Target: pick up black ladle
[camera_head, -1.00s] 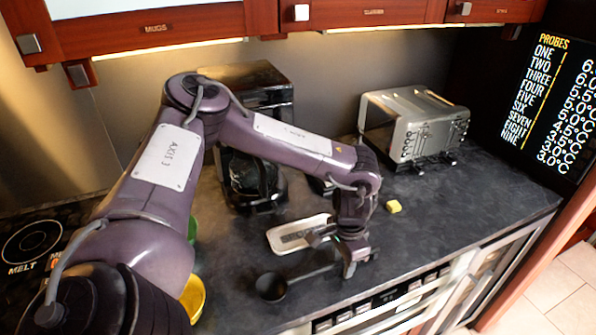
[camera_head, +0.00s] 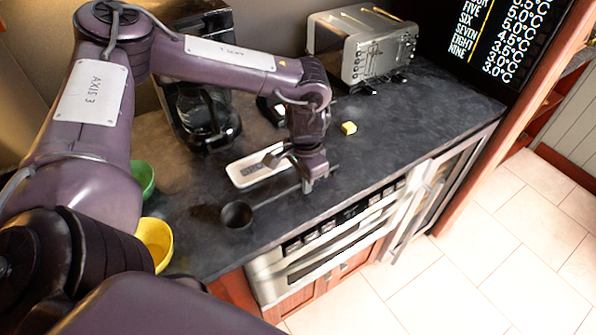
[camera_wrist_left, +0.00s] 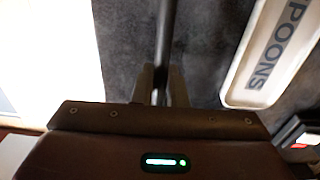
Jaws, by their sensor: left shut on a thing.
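The black ladle (camera_head: 238,214) is over the dark counter in the head view, its bowl at the left and its handle running right to my left gripper (camera_head: 309,186). In the left wrist view the ladle's handle (camera_wrist_left: 166,45) runs up the picture from between the two fingers of my left gripper (camera_wrist_left: 161,86). The fingers are shut on the handle. I cannot tell whether the bowl touches the counter. My right gripper is not in view.
A white spoon rest (camera_head: 258,165) marked SPOONS lies just behind the ladle. A yellow block (camera_head: 349,128), a toaster (camera_head: 362,45), and a coffee maker (camera_head: 203,115) stand farther back. Green (camera_head: 143,178) and yellow (camera_head: 156,243) bowls are at left. The counter's right part is clear.

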